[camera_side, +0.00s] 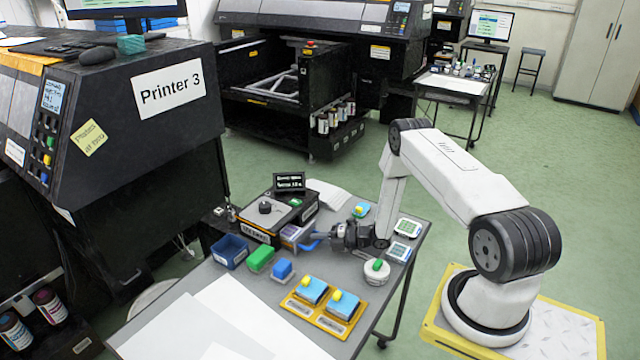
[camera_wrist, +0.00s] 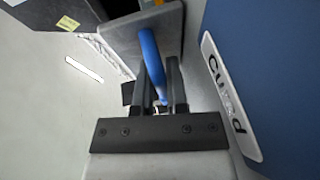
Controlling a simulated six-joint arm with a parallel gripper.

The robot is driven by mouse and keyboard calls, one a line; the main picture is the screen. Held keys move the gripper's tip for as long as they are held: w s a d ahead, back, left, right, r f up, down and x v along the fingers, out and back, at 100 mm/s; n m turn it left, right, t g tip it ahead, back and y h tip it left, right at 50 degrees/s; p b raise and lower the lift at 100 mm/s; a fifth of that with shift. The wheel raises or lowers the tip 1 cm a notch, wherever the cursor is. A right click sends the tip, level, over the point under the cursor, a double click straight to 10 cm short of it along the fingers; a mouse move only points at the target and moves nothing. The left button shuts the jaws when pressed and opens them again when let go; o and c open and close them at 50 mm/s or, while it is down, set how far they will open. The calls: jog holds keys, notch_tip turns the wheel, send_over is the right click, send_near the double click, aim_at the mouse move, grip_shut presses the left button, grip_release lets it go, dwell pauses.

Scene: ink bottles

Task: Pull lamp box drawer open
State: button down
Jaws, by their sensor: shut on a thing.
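The lamp box (camera_side: 262,232) is a dark box with an orange-edged front label, on the grey table in the side view. A small light-coloured part with a purple face (camera_side: 294,232) shows at its right end; I cannot tell how far any drawer stands out. My gripper (camera_side: 325,236) is beside that end, low over the table, with a bit of blue at its tips. In the wrist view my gripper (camera_wrist: 157,85) is shut on a blue bar-like handle (camera_wrist: 151,55), which runs up between the fingers to a grey panel (camera_wrist: 115,38).
A yellow tray (camera_side: 322,320) holds blue pads. A blue wall with a "Cured"-like label (camera_wrist: 230,95) is close right in the wrist view.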

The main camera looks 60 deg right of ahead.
aim_at(334, 254)
jog(key=shift+s, duration=2.45)
jog(key=c, duration=0.9)
grip_release()
jog(key=shift+d, duration=0.1)
jog(key=shift+v, duration=3.85)
jog(key=shift+r, duration=0.15)
jog(key=shift+r, duration=3.35)
